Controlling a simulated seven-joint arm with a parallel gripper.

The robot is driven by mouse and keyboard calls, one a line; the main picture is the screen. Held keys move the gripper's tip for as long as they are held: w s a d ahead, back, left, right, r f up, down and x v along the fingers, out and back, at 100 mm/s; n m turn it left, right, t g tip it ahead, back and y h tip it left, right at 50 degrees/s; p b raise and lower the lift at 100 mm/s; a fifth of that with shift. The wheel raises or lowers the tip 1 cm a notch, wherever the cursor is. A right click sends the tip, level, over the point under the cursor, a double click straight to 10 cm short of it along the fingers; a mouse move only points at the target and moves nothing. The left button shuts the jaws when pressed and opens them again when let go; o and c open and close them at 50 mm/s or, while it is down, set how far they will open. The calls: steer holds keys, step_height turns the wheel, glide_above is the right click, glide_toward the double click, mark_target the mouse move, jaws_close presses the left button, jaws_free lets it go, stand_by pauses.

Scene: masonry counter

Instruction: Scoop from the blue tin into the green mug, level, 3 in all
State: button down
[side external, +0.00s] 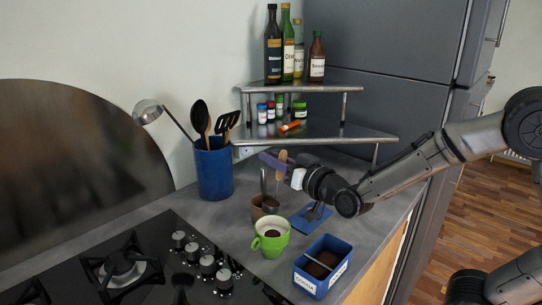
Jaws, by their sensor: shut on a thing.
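The blue tin (310,287), labelled COCOA, stands open at the counter's front edge with dark brown powder inside. A thin light bar lies across its top. The green mug (268,247) stands upright left of the tin, with a little dark brown matter showing inside. My gripper (297,179) is above and behind the mug and tin, apart from both. It is shut on a purple handle (271,161) that sticks out to the left. I cannot make out the other end of this held tool or whether it carries powder.
A brown pot (258,211) with upright utensils stands behind the mug. A blue rest (299,222) with a dark object lies beneath my gripper. A blue utensil holder (214,175), a metal shelf (350,133) with bottles and jars, and a hob (130,272) surround the work area.

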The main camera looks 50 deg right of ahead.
steer(key=d+f+m, duration=0.5)
steer(key=f+m, duration=0.4)
steer(key=m, duration=0.4)
steer(key=shift+s+d+f, duration=0.3)
steer(key=shift+s+d, duration=0.1)
stand_by(0.4)
steer(key=shift+r, duration=0.1)
